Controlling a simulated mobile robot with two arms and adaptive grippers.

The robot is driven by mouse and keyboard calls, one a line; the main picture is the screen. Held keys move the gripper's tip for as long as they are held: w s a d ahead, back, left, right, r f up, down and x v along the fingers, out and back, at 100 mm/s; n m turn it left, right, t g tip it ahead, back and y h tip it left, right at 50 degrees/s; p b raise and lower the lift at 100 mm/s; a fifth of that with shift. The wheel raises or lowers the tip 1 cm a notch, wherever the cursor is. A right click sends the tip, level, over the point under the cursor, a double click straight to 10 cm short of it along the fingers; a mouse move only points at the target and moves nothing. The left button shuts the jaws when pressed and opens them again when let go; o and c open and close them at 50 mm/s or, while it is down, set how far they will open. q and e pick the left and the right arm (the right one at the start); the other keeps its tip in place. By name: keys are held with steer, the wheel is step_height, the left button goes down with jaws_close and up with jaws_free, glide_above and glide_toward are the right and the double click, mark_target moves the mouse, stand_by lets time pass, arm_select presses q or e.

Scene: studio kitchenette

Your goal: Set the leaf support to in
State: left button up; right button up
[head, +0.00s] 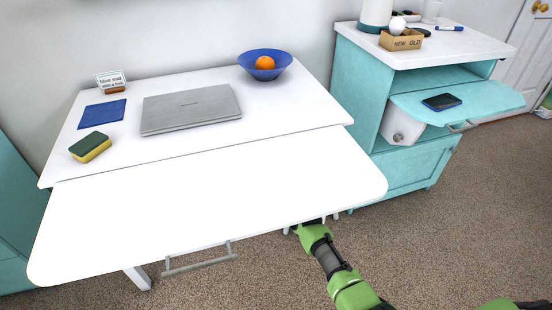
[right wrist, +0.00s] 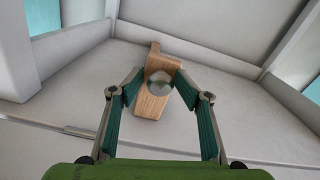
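The white table's front leaf (head: 210,205) is raised, about level with the tabletop. In the right wrist view, a wooden piece with a round metal knob (right wrist: 160,82), which looks like the leaf support (right wrist: 151,106), shows against the white underside. My right gripper (right wrist: 159,78) is open, its fingers on either side of the wooden piece near the knob. I cannot tell whether they touch it. In the head view, my right arm reaches up to the leaf's front right edge, and its fingers are hidden beneath the leaf. My left gripper is not in view.
A grey handle bar (head: 200,263) shows below the leaf's front edge. A laptop (head: 190,109), sponge (head: 90,147), blue cloth (head: 102,114) and bowl with an orange (head: 265,75) rest on the tabletop. A teal cabinet (head: 412,172) stands right; its flap (head: 485,98) holds a phone. The leaf is bare.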

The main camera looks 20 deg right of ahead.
steer(key=shift+r, duration=0.1)
steer(key=s, duration=1.2)
steer(key=shift+d, duration=0.2)
